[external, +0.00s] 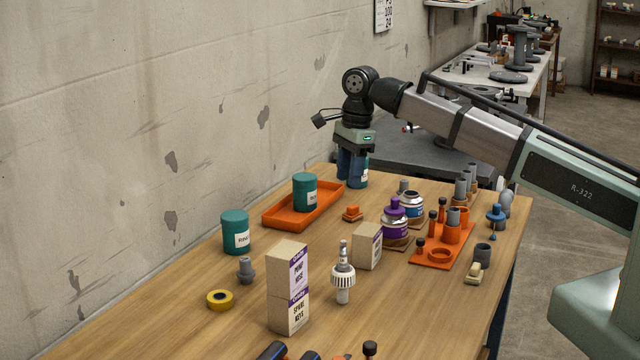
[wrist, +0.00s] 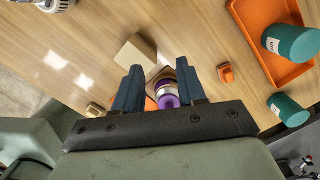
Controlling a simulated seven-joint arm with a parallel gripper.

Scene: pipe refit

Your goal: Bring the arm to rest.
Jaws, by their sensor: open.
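My gripper (external: 350,177) hangs pointing down over the far end of the wooden bench, with its blue fingers apart. In the wrist view my gripper (wrist: 160,80) is open, with nothing held between the fingers. A purple-capped jar (wrist: 167,94) shows in the gap, below and beyond the fingers. A teal can (external: 363,176) stands partly hidden behind the fingers in the external view. In the wrist view that can (wrist: 288,110) is off to the right, apart from them.
An orange tray (external: 272,221) holds another teal can (external: 305,192); a third can (external: 236,232) stands nearer. Jars (external: 395,226), an orange pipe rack (external: 432,259), cartons (external: 288,280) and a white-grey fitting (external: 343,278) stand on the bench. A wall runs along the left.

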